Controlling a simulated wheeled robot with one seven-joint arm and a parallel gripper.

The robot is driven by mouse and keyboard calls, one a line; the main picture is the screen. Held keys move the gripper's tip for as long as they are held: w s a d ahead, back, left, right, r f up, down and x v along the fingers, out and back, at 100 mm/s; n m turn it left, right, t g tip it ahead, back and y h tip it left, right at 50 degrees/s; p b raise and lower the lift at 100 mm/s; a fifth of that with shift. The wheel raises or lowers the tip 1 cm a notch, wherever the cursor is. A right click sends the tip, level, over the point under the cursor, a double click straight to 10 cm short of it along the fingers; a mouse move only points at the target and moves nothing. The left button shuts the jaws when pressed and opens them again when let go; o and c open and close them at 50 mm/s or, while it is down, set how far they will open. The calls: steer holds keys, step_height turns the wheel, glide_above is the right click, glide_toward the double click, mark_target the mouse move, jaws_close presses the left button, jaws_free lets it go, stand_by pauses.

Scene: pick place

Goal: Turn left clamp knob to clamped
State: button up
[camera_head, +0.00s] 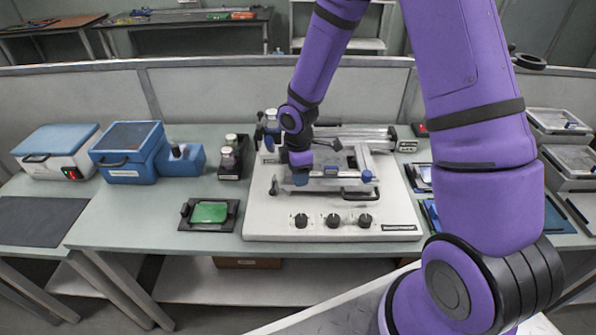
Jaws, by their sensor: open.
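The white machine (258,222) stands on the green table with a metal frame on its top. My gripper (300,178) is open and points down over the left part of this frame. The left clamp knob is not clearly seen; the gripper and wrist cover the left side of the frame. A blue knob (366,177) shows at the right side of the frame. Three black knobs sit along the machine's front, the leftmost (301,220) below my gripper. I cannot tell whether my fingers touch anything.
A black tray with a green board (209,212) lies left of the machine. Trays stand at the far right.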

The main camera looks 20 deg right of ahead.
steer(key=c, duration=0.9)
steer(key=m, duration=0.4)
steer(key=shift+m, duration=0.4)
steer(key=m, duration=0.9)
steer(key=shift+m, duration=1.9)
